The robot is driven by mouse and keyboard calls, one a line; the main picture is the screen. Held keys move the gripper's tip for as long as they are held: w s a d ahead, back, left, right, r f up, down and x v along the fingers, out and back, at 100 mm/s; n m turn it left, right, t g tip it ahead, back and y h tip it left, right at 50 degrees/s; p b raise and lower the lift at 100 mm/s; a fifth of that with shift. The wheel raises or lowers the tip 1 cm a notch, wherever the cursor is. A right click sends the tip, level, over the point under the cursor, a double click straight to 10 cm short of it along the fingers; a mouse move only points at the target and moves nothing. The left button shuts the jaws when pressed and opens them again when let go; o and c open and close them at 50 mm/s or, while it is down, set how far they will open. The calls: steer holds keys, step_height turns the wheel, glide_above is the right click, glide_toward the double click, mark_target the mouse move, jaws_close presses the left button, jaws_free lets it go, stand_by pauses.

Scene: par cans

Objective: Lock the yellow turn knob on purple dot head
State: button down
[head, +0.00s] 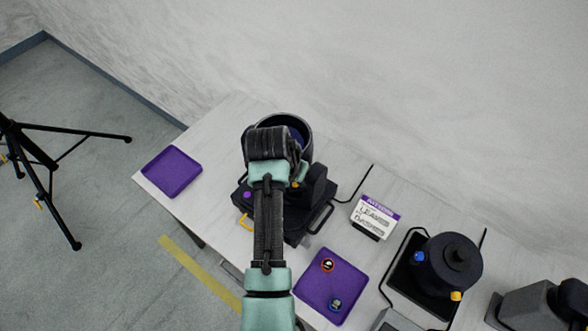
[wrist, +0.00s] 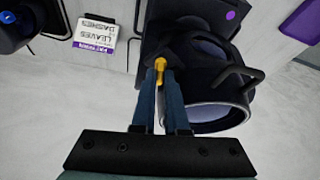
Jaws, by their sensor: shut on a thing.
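The purple dot head is a black par can (head: 282,122) on the table, mostly behind my arm in the head view. Its purple dot (head: 247,195) shows left of my arm. In the wrist view the head (wrist: 215,65) fills the upper middle, with its purple dot (wrist: 230,15) at the top and its open round rim (wrist: 205,117) below. The yellow turn knob (wrist: 160,66) is between the tips of my gripper (wrist: 162,78), which is shut on it. A small yellow part (head: 295,184) shows beside my arm in the head view.
A purple tray (head: 172,172) lies at the table's left end. Another purple tray (head: 310,297) holds two small round items. A sign (head: 375,216) stands to the right. Another black head (head: 450,265) with blue and yellow knobs stands farther right. A black tripod (head: 40,165) is on the floor.

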steer(key=n, duration=0.1)
steer(key=n+y+p, duration=0.1)
steer(key=n, duration=0.2)
steer(key=shift+d+r+t+y, duration=0.15)
steer(key=shift+d+t+y, duration=0.15)
steer(key=shift+y, duration=0.1)
steer(key=shift+d+n+y+p, duration=0.1)
steer(key=shift+n+y+p, duration=0.45)
steer(key=shift+n, duration=1.95)
steer(key=shift+y, duration=0.35)
steer(key=c, duration=0.9)
jaws_free()
steer(key=shift+b, duration=0.3)
steer(key=shift+c, duration=0.2)
steer(key=b+v, duration=0.3)
steer(key=v, duration=0.9)
steer(key=shift+r, duration=0.45)
